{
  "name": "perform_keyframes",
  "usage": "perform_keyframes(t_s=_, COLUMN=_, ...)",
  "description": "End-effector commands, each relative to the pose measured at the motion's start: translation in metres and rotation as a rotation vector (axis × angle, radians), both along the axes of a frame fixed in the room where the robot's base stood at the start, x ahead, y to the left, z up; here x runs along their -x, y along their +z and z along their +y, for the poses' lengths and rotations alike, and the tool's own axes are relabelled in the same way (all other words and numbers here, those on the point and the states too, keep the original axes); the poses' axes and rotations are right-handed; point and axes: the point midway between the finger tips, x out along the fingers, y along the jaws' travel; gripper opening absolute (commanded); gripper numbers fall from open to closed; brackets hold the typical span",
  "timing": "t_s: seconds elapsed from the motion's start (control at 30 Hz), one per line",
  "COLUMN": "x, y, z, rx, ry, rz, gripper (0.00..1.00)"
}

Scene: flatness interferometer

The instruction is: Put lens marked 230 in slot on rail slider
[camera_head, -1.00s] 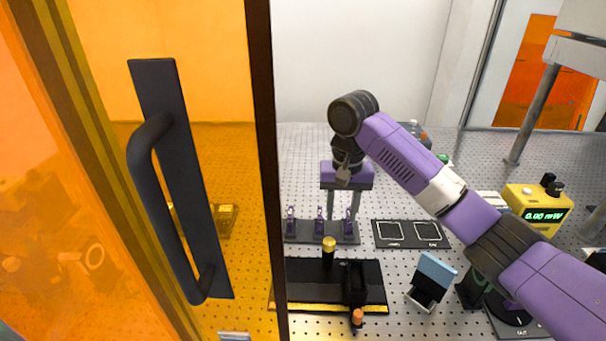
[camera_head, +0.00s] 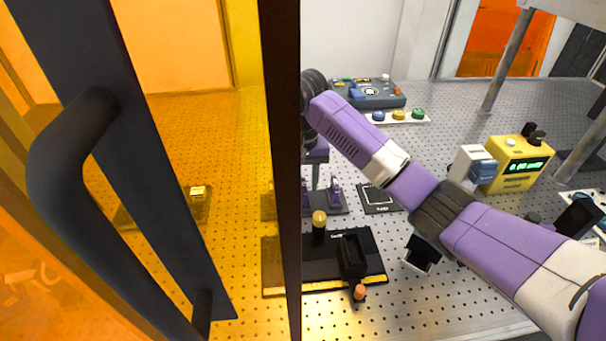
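My gripper (camera_head: 316,172) hangs over the lens rack (camera_head: 336,209), partly hidden by the dark door edge. One finger shows; the gap between the fingers does not. Small purple lens holders stand upright in the rack, one at its right end (camera_head: 335,192) and one (camera_head: 306,197) near the door edge. No marking is readable, so I cannot tell which is 230. A black block (camera_head: 351,256) with an orange knob (camera_head: 359,292), apparently the rail slider, sits on a black base plate (camera_head: 375,262). Its slot is too small to make out.
An orange door with a large black handle (camera_head: 75,150) and dark edge (camera_head: 284,150) fills the left. A gold-topped post (camera_head: 319,220) stands beside the slider. A yellow meter (camera_head: 520,165) is at right, a button strip (camera_head: 398,117) behind. Perforated tabletop is clear in front.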

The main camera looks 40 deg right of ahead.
Motion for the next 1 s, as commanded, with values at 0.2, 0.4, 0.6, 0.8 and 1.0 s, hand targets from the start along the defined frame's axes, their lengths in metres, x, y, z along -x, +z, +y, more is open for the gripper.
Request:
perform_keyframes(t_s=0.2, x=-0.0002, y=-0.0076, z=-0.0001, rx=0.0, ry=0.0, rz=-0.001, gripper=0.38)
perform_keyframes(t_s=0.4, x=-0.0001, y=-0.0075, z=0.0, rx=0.0, ry=0.0, rz=-0.001, gripper=0.36)
perform_keyframes(t_s=0.6, x=-0.0001, y=-0.0074, z=0.0, rx=0.0, ry=0.0, rz=-0.001, gripper=0.0)
perform_keyframes(t_s=0.8, x=-0.0001, y=-0.0071, z=0.0, rx=0.0, ry=0.0, rz=-0.001, gripper=0.0)
perform_keyframes(t_s=1.0, x=-0.0001, y=-0.0015, z=0.0003, rx=-0.001, ry=0.0, rz=-0.001, gripper=0.0)
